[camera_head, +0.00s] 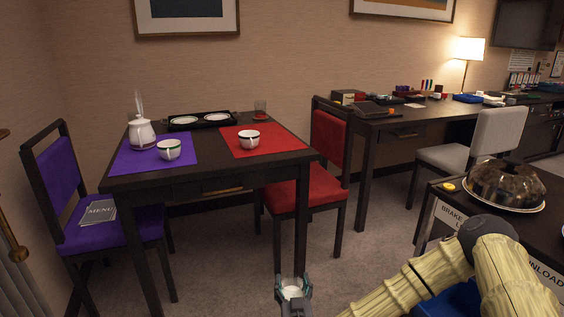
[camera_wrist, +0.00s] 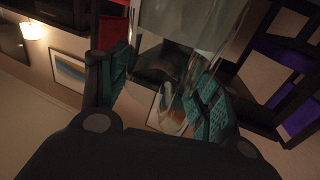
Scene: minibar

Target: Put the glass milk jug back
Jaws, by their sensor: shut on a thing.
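My gripper (camera_head: 293,296) is at the bottom of the head view, in front of the dining table and below its top in the picture. It is shut on the glass milk jug (camera_head: 292,290), whose whitish contents show between the fingers. In the wrist view the clear jug (camera_wrist: 190,22) sits between the two green-padded fingers of my gripper (camera_wrist: 162,88). Much of the jug is cut off by the picture edge there. The dark dining table (camera_head: 215,172) stands ahead and to the left.
The table holds a steaming white teapot (camera_head: 141,133), a purple mat (camera_head: 127,160), a red mat (camera_head: 285,140), two cups, a black tray (camera_head: 228,124) with plates and a glass (camera_head: 260,110). Purple (camera_head: 52,180) and red (camera_head: 334,140) chairs flank it. A domed cart (camera_head: 505,185) stands right.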

